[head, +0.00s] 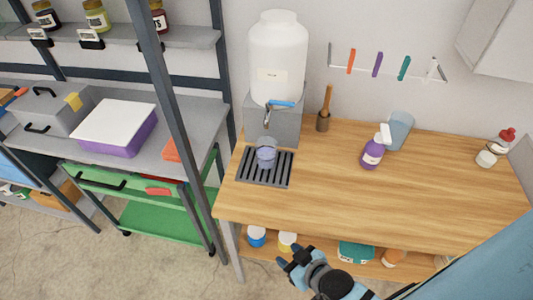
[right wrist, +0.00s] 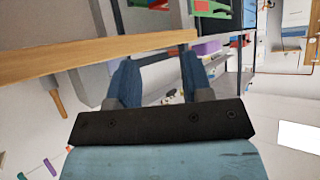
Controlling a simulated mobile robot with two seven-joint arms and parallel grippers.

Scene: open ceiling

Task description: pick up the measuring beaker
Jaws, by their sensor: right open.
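A translucent bluish beaker-like vessel (head: 400,128) stands on the wooden counter (head: 330,190), behind and right of a purple spray bottle (head: 373,154). A smaller clear cup with a purplish tint (head: 266,153) stands on the dark drip grate (head: 265,178) under the water dispenser's tap. I cannot tell for sure which one is the measuring beaker. My right gripper (head: 292,257) is in front of the counter's front edge, apart from both vessels. Its fingers (right wrist: 158,82) are spread and empty in the right wrist view. My left gripper is not in view.
A red-topped bottle (head: 503,140) is far right. Jars sit on the shelf below. The front middle of the counter is clear.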

